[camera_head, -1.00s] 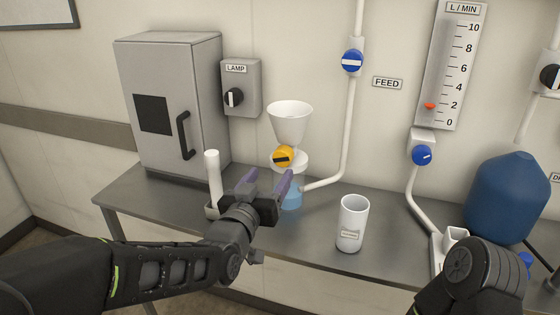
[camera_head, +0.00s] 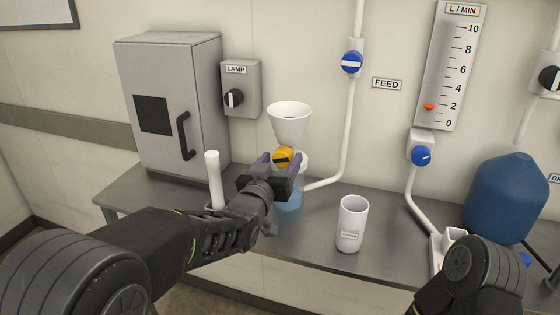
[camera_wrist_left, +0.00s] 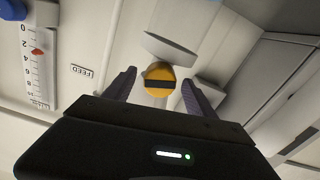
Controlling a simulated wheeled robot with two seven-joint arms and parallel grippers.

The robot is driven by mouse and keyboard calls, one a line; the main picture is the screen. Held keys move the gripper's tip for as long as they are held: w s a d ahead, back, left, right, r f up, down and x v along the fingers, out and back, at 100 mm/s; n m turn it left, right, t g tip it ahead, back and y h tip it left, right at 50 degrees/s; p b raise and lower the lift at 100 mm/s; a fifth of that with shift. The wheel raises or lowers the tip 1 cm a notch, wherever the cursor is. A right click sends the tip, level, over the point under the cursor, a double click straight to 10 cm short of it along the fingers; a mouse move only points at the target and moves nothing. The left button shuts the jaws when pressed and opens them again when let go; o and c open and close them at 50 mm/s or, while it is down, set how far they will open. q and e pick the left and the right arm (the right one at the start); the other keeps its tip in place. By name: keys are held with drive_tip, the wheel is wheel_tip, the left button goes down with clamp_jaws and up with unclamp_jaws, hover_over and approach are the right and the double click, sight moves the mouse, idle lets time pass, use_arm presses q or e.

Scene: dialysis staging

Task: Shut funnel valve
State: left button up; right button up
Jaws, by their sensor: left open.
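The white funnel (camera_head: 289,122) stands above the bench, with its yellow valve knob (camera_head: 284,157) on the front just below the cone. The knob has a dark bar across it, which also shows in the left wrist view (camera_wrist_left: 159,79). My left gripper (camera_head: 279,161) is open, with its purple-grey fingers pointing at the knob, one to each side. In the left wrist view the knob sits between and slightly beyond the fingertips (camera_wrist_left: 160,84); I cannot tell whether they touch it. A blue vessel (camera_head: 289,199) below the funnel is partly hidden by my gripper.
A white cup (camera_head: 352,224) stands on the steel bench (camera_head: 318,232) to the right. A white upright rod (camera_head: 213,178) is close left of my gripper. A grey cabinet (camera_head: 170,105), lamp switch (camera_head: 235,97) and blue feed valve (camera_head: 352,61) are behind. A blue tank (camera_head: 508,195) is at right.

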use_arm(q)
drive_tip(key=c, duration=1.4)
drive_tip(key=shift+f+m+b, duration=0.2)
drive_tip(key=shift+m+b, duration=1.1)
drive_tip(key=shift+m, duration=0.4)
drive_tip(key=shift+r+m, duration=0.15)
drive_tip(key=shift+m, duration=0.15)
drive_tip(key=o, duration=1.4)
